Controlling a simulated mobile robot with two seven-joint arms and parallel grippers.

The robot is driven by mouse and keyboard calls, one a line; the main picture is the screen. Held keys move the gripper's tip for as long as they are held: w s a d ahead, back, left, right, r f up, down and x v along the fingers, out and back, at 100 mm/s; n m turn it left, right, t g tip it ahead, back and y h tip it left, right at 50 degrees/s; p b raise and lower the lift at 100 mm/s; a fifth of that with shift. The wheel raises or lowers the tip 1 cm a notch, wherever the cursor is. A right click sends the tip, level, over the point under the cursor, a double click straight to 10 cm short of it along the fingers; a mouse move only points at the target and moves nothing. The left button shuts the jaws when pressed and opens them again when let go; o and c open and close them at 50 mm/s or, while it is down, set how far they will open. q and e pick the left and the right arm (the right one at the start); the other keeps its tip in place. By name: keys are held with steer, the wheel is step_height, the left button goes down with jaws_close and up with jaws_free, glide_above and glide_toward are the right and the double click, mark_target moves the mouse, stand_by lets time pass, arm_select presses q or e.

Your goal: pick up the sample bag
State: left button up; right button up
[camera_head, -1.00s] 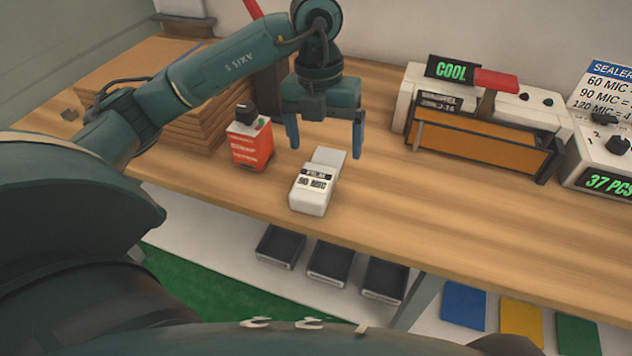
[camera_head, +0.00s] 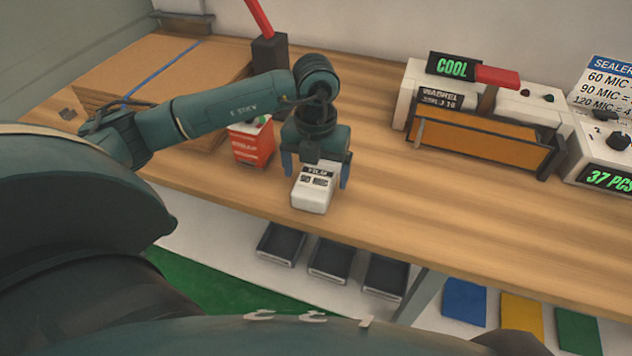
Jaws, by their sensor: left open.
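The gripper hides the bag's back end. I cannot tell whether the fingers touch it. My right gripper is not in view.
An orange-red box (camera_head: 251,145) stands close to the left of the gripper. Stacked cardboard (camera_head: 160,65) lies behind left. The sealer (camera_head: 480,140) with a COOL display and a 37 PCS unit (camera_head: 603,160) stand right. The bench (camera_head: 440,215) between is clear.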

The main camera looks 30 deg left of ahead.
arm_select(q)
step_height(320, 180, down, 2)
steer(key=shift+f, duration=0.25)
steer(key=shift+r, duration=0.1)
steer(key=c, duration=1.1)
